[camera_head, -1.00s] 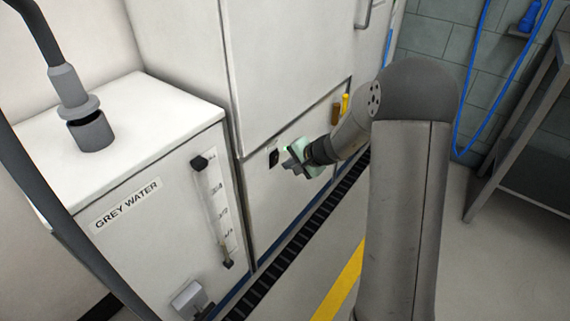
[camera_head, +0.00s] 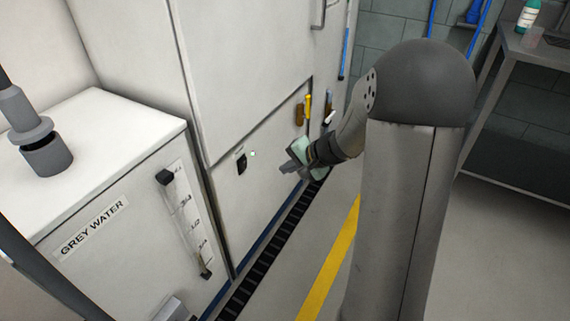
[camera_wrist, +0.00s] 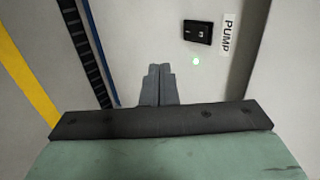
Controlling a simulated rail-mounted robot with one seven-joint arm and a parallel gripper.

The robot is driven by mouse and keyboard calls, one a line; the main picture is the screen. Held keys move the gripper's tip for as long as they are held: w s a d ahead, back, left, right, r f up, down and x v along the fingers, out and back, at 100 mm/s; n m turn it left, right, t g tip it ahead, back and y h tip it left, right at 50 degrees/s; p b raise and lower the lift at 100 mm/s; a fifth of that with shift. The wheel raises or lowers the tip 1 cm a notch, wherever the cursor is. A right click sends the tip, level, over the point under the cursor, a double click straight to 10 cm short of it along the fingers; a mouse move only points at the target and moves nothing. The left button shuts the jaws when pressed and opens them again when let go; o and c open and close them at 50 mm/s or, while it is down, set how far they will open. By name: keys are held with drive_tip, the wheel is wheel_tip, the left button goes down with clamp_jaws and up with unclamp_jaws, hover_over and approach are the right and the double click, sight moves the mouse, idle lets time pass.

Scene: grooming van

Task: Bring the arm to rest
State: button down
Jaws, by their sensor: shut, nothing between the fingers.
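My gripper (camera_head: 288,168) is in front of the lower white cabinet panel (camera_head: 262,195) in the head view, apart from it. In the wrist view its two fingers (camera_wrist: 158,84) are together with nothing between them. A black rocker switch (camera_wrist: 197,32) labelled PUMP (camera_wrist: 228,36) is on the panel beyond the fingertips, with a lit green lamp (camera_wrist: 196,61) beside it. The switch also shows in the head view (camera_head: 242,164), left of my gripper. My arm (camera_head: 345,135) is bent and reaches toward the cabinet.
The grey water tank (camera_head: 110,190) with its level gauge (camera_head: 185,225) stands at left, a hose fitting (camera_head: 45,150) on top. Yellow- and brown-handled tools (camera_head: 307,105) hang behind my gripper. A metal table (camera_head: 530,60) is at right. Open floor (camera_head: 480,250) lies at lower right.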

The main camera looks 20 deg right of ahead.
drive_tip(key=s+a+r+n+g+p, duration=0.25)
drive_tip(key=s+a+r+p, duration=0.35)
drive_tip(key=r, duration=0.3)
drive_tip(key=s+a+r+n+g+p, duration=0.2)
drive_tip(key=s+a+r+n+p, duration=0.1)
drive_tip(key=s+r+p, duration=0.45)
drive_tip(key=s+d+r+n+g+h+p, duration=0.2)
drive_tip(key=s+r+n+h+p, duration=0.2)
drive_tip(key=s+r+p, duration=0.8)
wheel_tip(320, 180, up, 2)
drive_tip(key=shift+s+r+h+p, duration=0.15)
drive_tip(key=shift+s+h+p, duration=0.15)
drive_tip(key=shift+s+h, duration=0.85)
drive_tip(key=shift+s+n, duration=0.1)
drive_tip(key=shift+n, duration=0.15)
